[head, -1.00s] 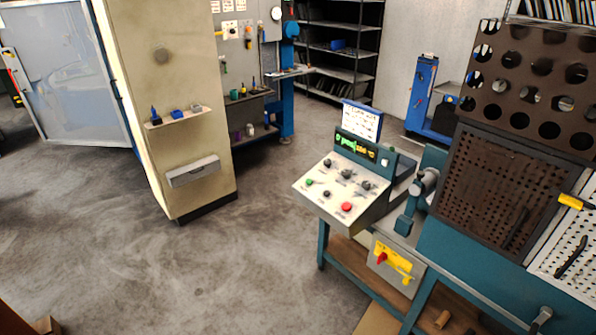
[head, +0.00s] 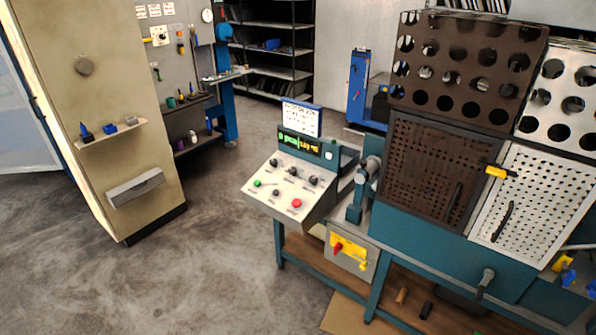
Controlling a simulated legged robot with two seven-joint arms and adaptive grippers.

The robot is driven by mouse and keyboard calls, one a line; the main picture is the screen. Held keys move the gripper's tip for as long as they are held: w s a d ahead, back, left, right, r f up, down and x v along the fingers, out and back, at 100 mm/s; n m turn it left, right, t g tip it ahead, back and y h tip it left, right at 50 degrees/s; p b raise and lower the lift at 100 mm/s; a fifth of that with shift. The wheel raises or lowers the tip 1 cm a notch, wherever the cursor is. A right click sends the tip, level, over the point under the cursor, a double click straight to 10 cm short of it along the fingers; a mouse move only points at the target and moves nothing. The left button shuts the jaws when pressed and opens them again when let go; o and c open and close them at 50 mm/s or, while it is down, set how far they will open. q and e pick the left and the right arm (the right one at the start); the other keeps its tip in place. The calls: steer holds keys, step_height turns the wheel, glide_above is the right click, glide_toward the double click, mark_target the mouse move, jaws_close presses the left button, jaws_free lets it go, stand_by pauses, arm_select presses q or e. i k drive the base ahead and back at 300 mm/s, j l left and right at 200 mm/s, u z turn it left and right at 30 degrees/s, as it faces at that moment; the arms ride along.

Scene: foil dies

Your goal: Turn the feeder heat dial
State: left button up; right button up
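A sloped white control panel (head: 262,202) stands on the left end of the teal workbench in the head view. It carries several black dials and knobs (head: 292,176), a green button (head: 257,184) and a red button (head: 297,203). The dial labels are too small to read, so I cannot tell which one is the feeder heat dial. A lit display (head: 300,142) with green and yellow characters sits above the panel, under a blue-framed card (head: 301,120). Neither of my grippers is in view.
The teal bench (head: 400,235) runs right, with a dark perforated guard (head: 432,172) and a lighter one (head: 540,200). A yellow plate with a red switch (head: 338,247) is below the panel. A beige cabinet (head: 95,100) stands left. The grey floor before the panel is clear.

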mark_target(313, 180)
steer(key=i+j+z, duration=0.35)
steer(key=j+z, duration=0.15)
steer(key=i+j+z, duration=0.25)
steer(key=j+z, duration=0.25)
steer(key=j, duration=0.15)
steer(key=i+j+z, duration=0.1)
steer(key=j+z, duration=0.15)
steer(key=j, duration=0.15)
